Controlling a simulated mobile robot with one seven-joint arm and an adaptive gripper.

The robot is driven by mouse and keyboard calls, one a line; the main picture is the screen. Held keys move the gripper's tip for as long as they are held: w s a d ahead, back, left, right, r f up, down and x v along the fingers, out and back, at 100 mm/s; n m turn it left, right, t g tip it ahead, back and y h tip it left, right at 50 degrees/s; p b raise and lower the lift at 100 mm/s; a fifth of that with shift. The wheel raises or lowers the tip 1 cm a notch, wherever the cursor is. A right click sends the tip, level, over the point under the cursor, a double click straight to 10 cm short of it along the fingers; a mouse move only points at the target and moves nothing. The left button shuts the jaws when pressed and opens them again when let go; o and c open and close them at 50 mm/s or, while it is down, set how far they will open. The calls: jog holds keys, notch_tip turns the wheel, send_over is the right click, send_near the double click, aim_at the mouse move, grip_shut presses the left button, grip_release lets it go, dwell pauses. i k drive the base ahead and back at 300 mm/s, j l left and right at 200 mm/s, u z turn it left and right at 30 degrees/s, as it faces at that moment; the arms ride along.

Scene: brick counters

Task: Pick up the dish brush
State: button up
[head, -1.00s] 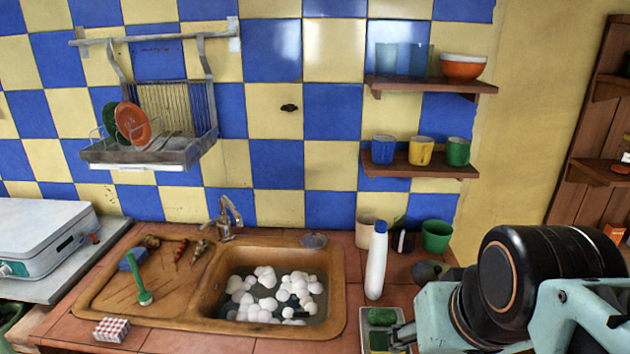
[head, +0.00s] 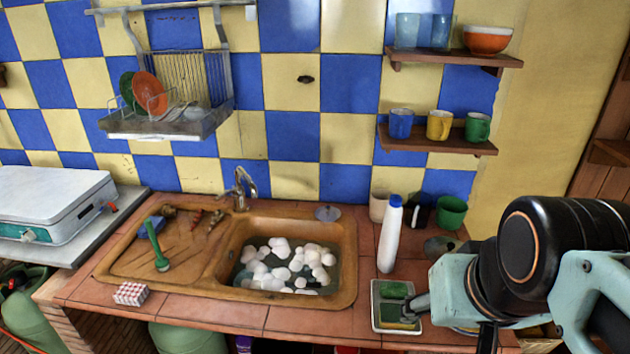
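The dish brush (head: 161,260) is green. It lies on the ribbed drainboard left of the sink basin, with its handle slanting up and left past a blue sponge (head: 152,227). It is well to the left of my arm, which shows at the right edge in teal and black. Nothing of mine touches the brush.
The brown sink (head: 348,240) holds white foam balls in water. A faucet (head: 240,190) stands behind it. A white bottle (head: 391,238) and a tray with green sponges (head: 377,318) stand to its right. A red-and-white box (head: 131,293) sits at the front edge.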

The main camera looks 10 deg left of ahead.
aim_at(163, 262)
jog(key=u, duration=1.6)
jog(key=i+j+z, duration=0.1)
jog(key=i+j, duration=0.2)
jog(key=i, duration=0.2)
jog(key=i+j+z, duration=0.1)
jog(key=i+j, duration=0.2)
jog(key=i, duration=0.25)
jog(key=i+j+z, duration=0.1)
jog(key=i+j, duration=0.3)
jog(key=i+j+u, duration=0.1)
jog(key=i+u, duration=0.25)
